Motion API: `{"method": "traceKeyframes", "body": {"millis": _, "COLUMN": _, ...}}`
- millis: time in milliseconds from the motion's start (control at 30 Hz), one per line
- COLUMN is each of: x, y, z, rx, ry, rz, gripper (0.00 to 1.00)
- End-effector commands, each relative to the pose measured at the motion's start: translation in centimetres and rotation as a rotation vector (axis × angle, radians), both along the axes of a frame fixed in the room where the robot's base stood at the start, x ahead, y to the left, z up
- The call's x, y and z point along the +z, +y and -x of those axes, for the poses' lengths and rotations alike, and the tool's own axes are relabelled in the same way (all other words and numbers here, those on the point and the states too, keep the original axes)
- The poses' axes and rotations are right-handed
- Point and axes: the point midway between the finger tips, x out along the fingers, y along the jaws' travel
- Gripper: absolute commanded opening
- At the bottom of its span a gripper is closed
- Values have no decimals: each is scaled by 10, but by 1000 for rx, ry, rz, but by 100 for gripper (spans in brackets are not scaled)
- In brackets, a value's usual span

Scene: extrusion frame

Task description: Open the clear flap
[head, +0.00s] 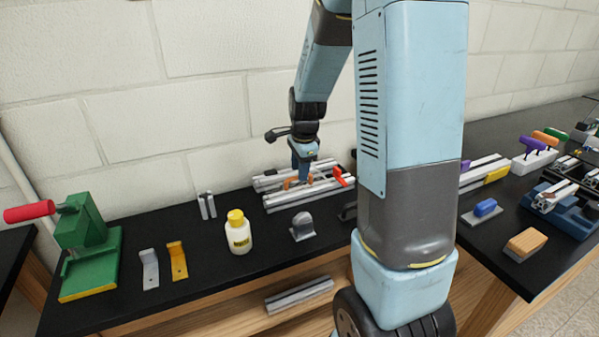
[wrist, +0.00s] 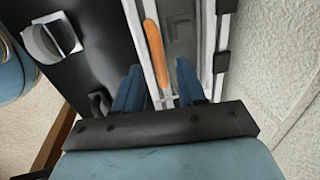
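The aluminium extrusion frame (head: 283,201) lies on the black bench against the wall. In the wrist view its rails (wrist: 209,45) run away from me. Between them is a greyish panel (wrist: 181,40), which looks like the clear flap lying flat; its edges are hard to make out. An orange bar-shaped handle (wrist: 154,48) runs along the panel's left side. My gripper (wrist: 158,68) is open, with its blue fingers on either side of the handle's near part in the picture. I cannot tell whether they touch it. In the head view, my gripper (head: 303,178) points down over the frame.
Dark hinge-like blocks (wrist: 221,62) sit along the frame's right rail. A red piece (head: 343,177) is at the frame's right end. A grey rounded part (head: 303,226), a yellow-capped bottle (head: 238,233) and a small bracket (head: 207,205) stand nearby. The wall is close behind.

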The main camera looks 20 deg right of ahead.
Motion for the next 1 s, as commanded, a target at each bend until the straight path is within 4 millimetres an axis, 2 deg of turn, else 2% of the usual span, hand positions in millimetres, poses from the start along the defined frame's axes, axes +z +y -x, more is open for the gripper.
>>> {"method": "traceKeyframes", "body": {"millis": 200, "x": -15, "y": 0, "z": -2, "rx": -1, "ry": 1, "rz": -1, "gripper": 40}}
{"method": "traceKeyframes", "body": {"millis": 533, "x": -17, "y": 0, "z": -3, "rx": 0, "ry": 0, "rz": 0, "gripper": 39}}
{"method": "traceKeyframes", "body": {"millis": 933, "x": -17, "y": 0, "z": -3, "rx": 0, "ry": 0, "rz": 0, "gripper": 1}}
{"method": "traceKeyframes", "body": {"millis": 1000, "x": -17, "y": 0, "z": -3, "rx": 0, "ry": 0, "rz": 0, "gripper": 0}}
